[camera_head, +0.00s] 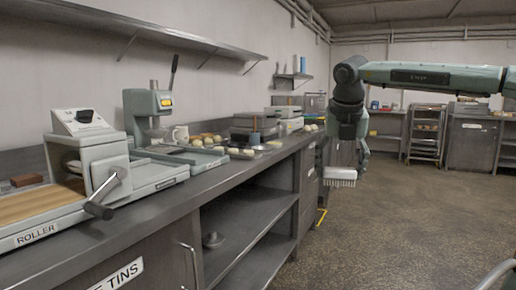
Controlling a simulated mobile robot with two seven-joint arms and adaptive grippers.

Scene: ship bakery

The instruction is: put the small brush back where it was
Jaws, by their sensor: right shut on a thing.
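The small brush (340,174), with pale bristles hanging down, is in my right gripper (343,158). The gripper points down and is shut on the brush's upper part, which is largely hidden by the fingers. The brush hangs in the air over the floor, to the right of the counter's (245,160) far end, apart from it in the picture. My left gripper is not in view.
A wall shelf (135,28) runs above. Open floor (400,220) lies to the right; racks (426,130) stand at the back.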

